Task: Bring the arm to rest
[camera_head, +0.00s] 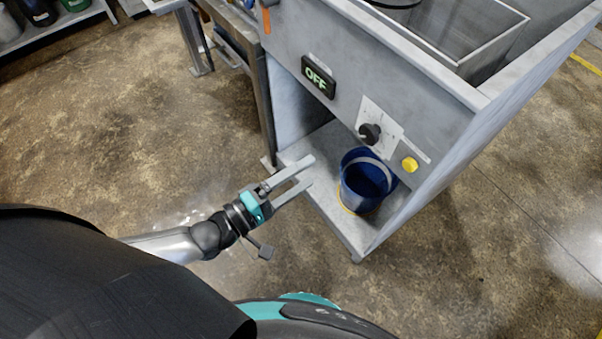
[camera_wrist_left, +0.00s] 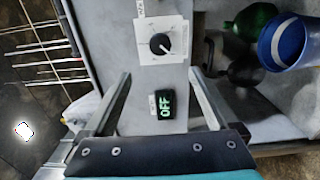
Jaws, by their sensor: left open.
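My left gripper (camera_head: 308,172) is open and empty in the head view, with its two fingers pointing right toward the open lower bay of the grey compactor (camera_head: 350,75). It is left of the blue bucket (camera_head: 366,182), and I see no contact with it. In the left wrist view the two fingers of my left gripper (camera_wrist_left: 160,78) stand apart with nothing held between them. Between and beyond them show the OFF display (camera_wrist_left: 163,103) and the black knob (camera_wrist_left: 160,43). My right gripper is in neither view.
The compactor's panel carries the OFF display (camera_head: 318,77), a black knob (camera_head: 370,133) and a yellow button (camera_head: 410,164). A metal table (camera_head: 235,40) stands to its left. Clear concrete floor (camera_head: 110,120) lies at the left. A green bottle (camera_wrist_left: 250,20) shows in the left wrist view.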

